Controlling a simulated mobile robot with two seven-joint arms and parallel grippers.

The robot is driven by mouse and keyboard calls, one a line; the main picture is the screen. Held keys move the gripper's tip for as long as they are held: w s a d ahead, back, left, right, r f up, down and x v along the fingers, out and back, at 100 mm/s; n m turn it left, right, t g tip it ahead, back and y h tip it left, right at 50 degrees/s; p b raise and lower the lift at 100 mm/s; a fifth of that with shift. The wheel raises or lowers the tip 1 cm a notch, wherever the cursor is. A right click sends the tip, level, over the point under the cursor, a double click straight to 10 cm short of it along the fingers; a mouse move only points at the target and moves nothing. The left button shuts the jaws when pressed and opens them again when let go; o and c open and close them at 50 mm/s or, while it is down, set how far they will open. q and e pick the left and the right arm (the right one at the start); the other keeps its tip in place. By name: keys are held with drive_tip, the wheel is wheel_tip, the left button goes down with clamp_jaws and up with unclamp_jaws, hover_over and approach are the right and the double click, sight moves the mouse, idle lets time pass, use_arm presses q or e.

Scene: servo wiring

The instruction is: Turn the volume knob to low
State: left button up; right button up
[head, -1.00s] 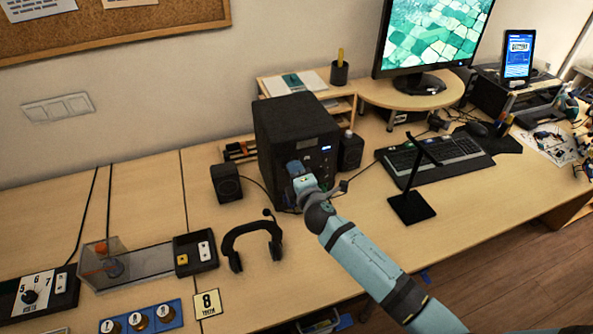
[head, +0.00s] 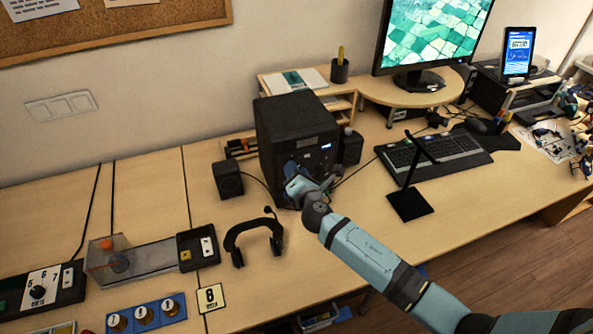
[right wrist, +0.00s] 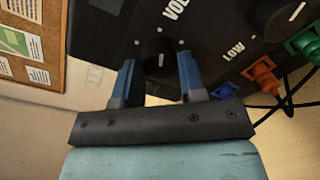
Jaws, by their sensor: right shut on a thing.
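The volume knob (right wrist: 158,64) is a round black knob with a small white mark, on the dark front panel (right wrist: 225,32) of a black box (head: 285,112). Part of a "VOL" label shows above it and "LOW" to its right in the right wrist view. My right gripper (right wrist: 157,74) has its blue fingers on either side of the knob, shut on it. In the head view the right gripper (head: 292,176) is at the box's front and hides the knob. My left gripper is not in view.
Another black knob (right wrist: 284,14) and orange and green plugs (right wrist: 263,82) with cables sit to the right on the panel. Small speakers (head: 228,180) flank the box. A headset (head: 254,238) lies before it. A black stand (head: 411,204) and keyboard (head: 434,155) are to the right.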

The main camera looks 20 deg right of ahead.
idle(0.4)
drive_tip(key=o, duration=0.9)
drive_tip(key=s, duration=0.4)
drive_tip(key=s+b, duration=0.1)
drive_tip(key=s, duration=0.8)
drive_tip(key=shift+s+r, duration=0.4)
drive_tip(key=s+f+m+g+y+p, duration=0.1)
drive_tip(key=s+f+m+g, duration=0.1)
drive_tip(key=s+m, duration=0.4)
drive_tip(key=s+f+m+g+y+p, duration=0.1)
drive_tip(key=s+f+m+g+p, duration=0.1)
drive_tip(key=s+f+m, duration=0.2)
drive_tip(key=s+f+m+g+y+p, duration=0.1)
drive_tip(key=s+f+m+g+p, duration=0.1)
drive_tip(key=s+m, duration=0.8)
drive_tip(key=shift+s+d+f+m, duration=0.1)
drive_tip(key=shift+d+f+m, duration=0.1)
drive_tip(key=shift+m, duration=0.7)
drive_tip(key=shift+d+f+m, duration=0.1)
drive_tip(key=shift+f+m, duration=0.1)
drive_tip(key=shift+m, duration=0.7)
